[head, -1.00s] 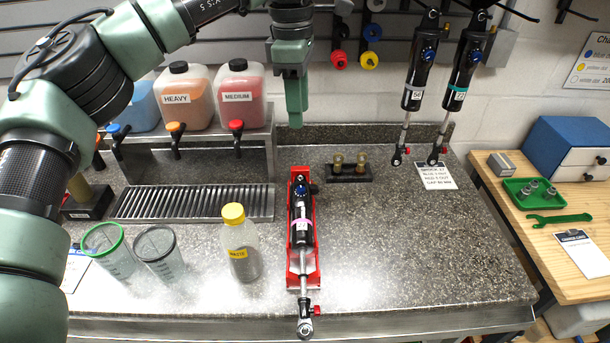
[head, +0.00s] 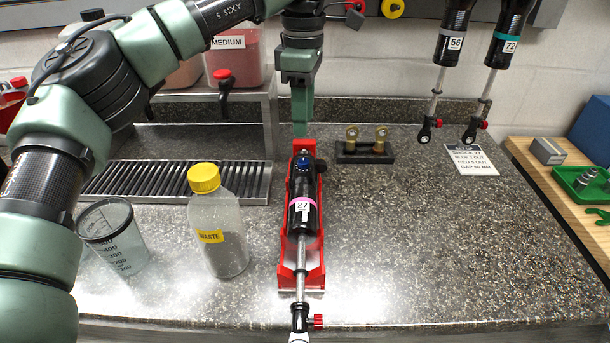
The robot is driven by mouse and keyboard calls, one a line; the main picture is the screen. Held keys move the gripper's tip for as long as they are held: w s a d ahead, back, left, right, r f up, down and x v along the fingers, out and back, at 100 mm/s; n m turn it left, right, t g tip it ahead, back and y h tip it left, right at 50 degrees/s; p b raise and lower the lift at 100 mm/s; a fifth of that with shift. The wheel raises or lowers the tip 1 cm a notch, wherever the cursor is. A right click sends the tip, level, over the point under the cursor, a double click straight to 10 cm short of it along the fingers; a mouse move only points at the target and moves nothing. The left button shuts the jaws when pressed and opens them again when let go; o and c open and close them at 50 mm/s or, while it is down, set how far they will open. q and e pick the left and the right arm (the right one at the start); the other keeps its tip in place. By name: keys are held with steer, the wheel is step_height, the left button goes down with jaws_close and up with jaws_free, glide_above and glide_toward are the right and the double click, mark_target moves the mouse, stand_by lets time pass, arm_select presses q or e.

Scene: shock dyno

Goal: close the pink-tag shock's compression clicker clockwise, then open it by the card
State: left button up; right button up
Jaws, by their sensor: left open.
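The pink-tag shock (head: 301,220), numbered 27, lies in a red cradle (head: 314,270) on the counter. A blue knob (head: 304,162) sits near its far end, and a red knob (head: 318,321) is at its near end, by the eye. My left gripper (head: 300,130) points down just beyond the far end of the shock, with its tip close to the blue knob in the picture. It is seen edge-on, open, and nothing shows in it. Whether it touches the shock cannot be told. A white card (head: 470,158) with small print lies on the counter at right. My right gripper is not in view.
A waste bottle (head: 218,240) with yellow cap and a clear cup (head: 112,238) stand left of the cradle. A black block with brass pieces (head: 364,150) is behind right. Shocks 56 (head: 454,40) and 72 (head: 508,42) hang at right. The counter's right front is clear.

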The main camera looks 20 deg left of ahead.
mark_target(303, 161)
arm_select(q)
step_height(303, 161, down, 9)
steer(key=shift+s+r, duration=0.1)
stand_by(0.4)
jaws_close()
